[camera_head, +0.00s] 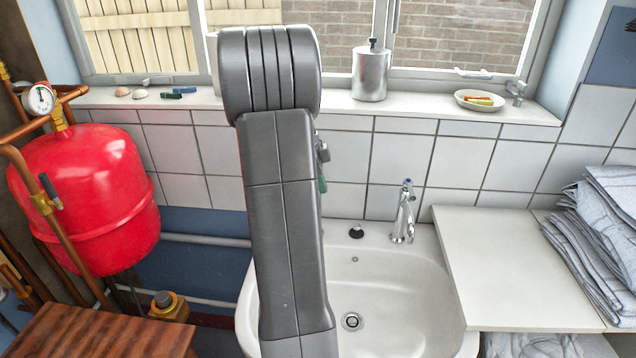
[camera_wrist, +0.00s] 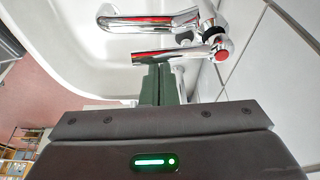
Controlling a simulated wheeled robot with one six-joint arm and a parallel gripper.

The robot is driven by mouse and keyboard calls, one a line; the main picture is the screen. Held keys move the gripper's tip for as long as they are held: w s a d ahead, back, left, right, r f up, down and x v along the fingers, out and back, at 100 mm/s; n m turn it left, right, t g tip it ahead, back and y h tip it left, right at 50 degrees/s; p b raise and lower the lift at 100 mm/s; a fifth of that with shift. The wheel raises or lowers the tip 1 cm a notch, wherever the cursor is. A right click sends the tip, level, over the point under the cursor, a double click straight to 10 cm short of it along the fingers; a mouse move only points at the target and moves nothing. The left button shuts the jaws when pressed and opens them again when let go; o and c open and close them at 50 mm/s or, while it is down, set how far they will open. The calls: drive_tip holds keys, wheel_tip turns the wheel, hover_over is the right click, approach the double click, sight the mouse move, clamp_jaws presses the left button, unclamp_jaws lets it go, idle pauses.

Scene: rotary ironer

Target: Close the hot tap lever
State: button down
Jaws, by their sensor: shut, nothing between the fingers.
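The hot tap (camera_wrist: 200,52) shows in the wrist view as a chrome tap with a red end cap and a narrow chrome arm pointing left over the basin. My gripper (camera_wrist: 158,72) is shut, with its dark green fingers together just below that arm in the picture. I cannot tell whether they touch it. Another chrome spout (camera_wrist: 145,22) lies just above. In the head view my own arm covers the hot tap and most of my gripper. The other tap (camera_head: 404,212), with a blue mark, stands upright at the back right of the white basin (camera_head: 390,290).
A tiled wall and window sill (camera_head: 440,107) rise behind the basin. The sill holds a metal canister (camera_head: 371,75) and a small dish (camera_head: 479,101). A red tank (camera_head: 85,195) stands left. A white counter (camera_head: 495,265) and folded cloths (camera_head: 600,235) are right.

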wheel_tip(320, 180, up, 9)
drive_tip(key=b, duration=0.1)
idle(0.4)
drive_tip(key=shift+d+f, duration=0.15)
drive_tip(key=x, duration=1)
drive_tip(key=a, duration=0.2)
drive_tip(key=a+r+p, duration=0.1)
drive_tip(key=a, duration=0.1)
drive_tip(key=shift+w, duration=0.2)
